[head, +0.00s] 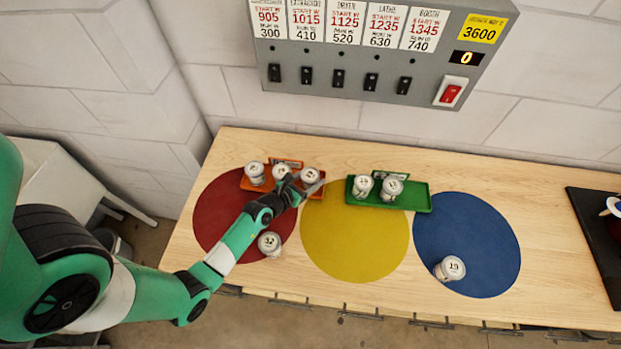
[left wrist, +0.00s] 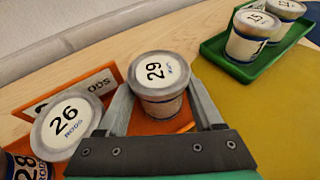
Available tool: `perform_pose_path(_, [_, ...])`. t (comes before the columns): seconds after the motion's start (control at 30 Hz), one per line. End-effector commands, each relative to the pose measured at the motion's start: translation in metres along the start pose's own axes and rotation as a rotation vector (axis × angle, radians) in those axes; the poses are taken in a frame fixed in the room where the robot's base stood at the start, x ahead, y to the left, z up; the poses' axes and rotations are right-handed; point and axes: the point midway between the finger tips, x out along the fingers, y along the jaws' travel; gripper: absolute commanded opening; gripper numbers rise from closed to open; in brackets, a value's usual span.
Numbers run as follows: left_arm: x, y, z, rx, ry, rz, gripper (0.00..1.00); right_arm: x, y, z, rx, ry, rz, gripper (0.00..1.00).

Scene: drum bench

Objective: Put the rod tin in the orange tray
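The orange tray (head: 292,189) lies at the back, across the red and yellow discs, with a small sign ending in "ODS" in the left wrist view (left wrist: 98,82). Three pale tins are at it. Tin 26 (left wrist: 62,128), labelled RODS, and tin 28 (left wrist: 27,166) are at the left. Tin 29 (left wrist: 162,75) is at the right end, its small word hard to read. My left gripper (left wrist: 160,92) has its fingers on either side of tin 29; whether they press on it is unclear. The head view shows this gripper (head: 300,187) at the tray too. My right gripper is out of view.
A green tray (head: 414,198) with two tins stands to the right. Tin 32 (head: 269,243) is on the red disc (head: 213,222), close to my left arm. Tin 19 (head: 449,268) is on the blue disc (head: 470,235). The yellow disc (head: 355,245) has clear room.

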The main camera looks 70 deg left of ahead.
Motion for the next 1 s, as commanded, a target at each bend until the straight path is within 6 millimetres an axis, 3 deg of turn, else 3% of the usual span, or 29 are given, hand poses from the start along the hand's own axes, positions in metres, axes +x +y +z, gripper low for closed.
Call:
perform_pose_path(0.37, [-0.003,0.0,0.004,0.001,0.0,0.0,0.78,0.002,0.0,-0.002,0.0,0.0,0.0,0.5])
perform_pose_path(0.47, [-0.017,0.0,0.004,-0.001,0.003,0.001,0.78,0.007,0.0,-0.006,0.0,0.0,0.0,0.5])
perform_pose_path(0.8, [-0.097,0.0,0.004,-0.002,0.003,0.002,0.78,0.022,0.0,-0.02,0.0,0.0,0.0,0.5])
perform_pose_path(1.0, [-0.12,0.0,0.003,-0.001,0.0,0.001,0.78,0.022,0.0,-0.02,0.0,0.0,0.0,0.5])
